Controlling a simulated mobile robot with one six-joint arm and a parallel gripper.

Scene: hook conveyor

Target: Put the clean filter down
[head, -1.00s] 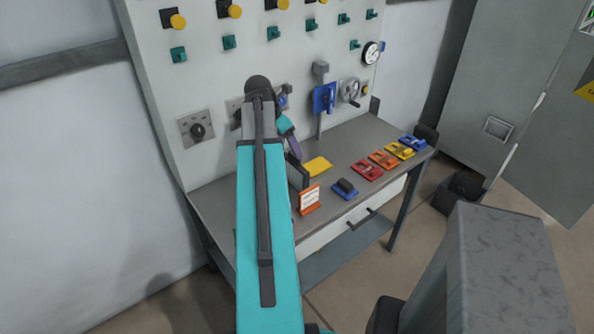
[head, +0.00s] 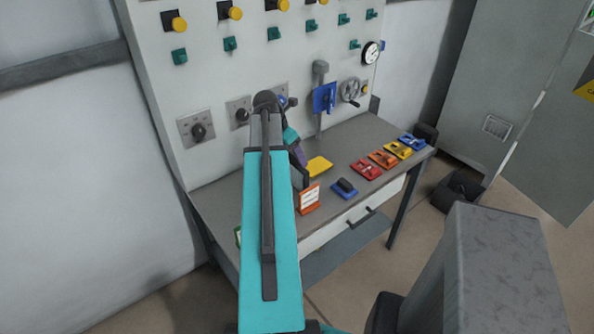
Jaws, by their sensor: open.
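My arm reaches over the grey workbench (head: 220,200). Its wrist bends down behind the elbow to my gripper (head: 301,178), a dark shape low over the bench. The gripper is open, but its fingertips are small and partly hidden. An orange-framed piece with a white face (head: 309,198) stands upright just in front of the gripper; I cannot tell whether it is the clean filter or a sign, or whether it touches the gripper. A flat yellow piece (head: 319,166) lies on the bench just right of the gripper.
A blue base with a dark block (head: 344,188) lies to the right. Red (head: 367,169), orange (head: 383,159), yellow (head: 399,149) and blue (head: 413,142) pieces line the right side. The panel (head: 215,80) with knobs rises behind. A green edge (head: 238,236) shows beside my arm.

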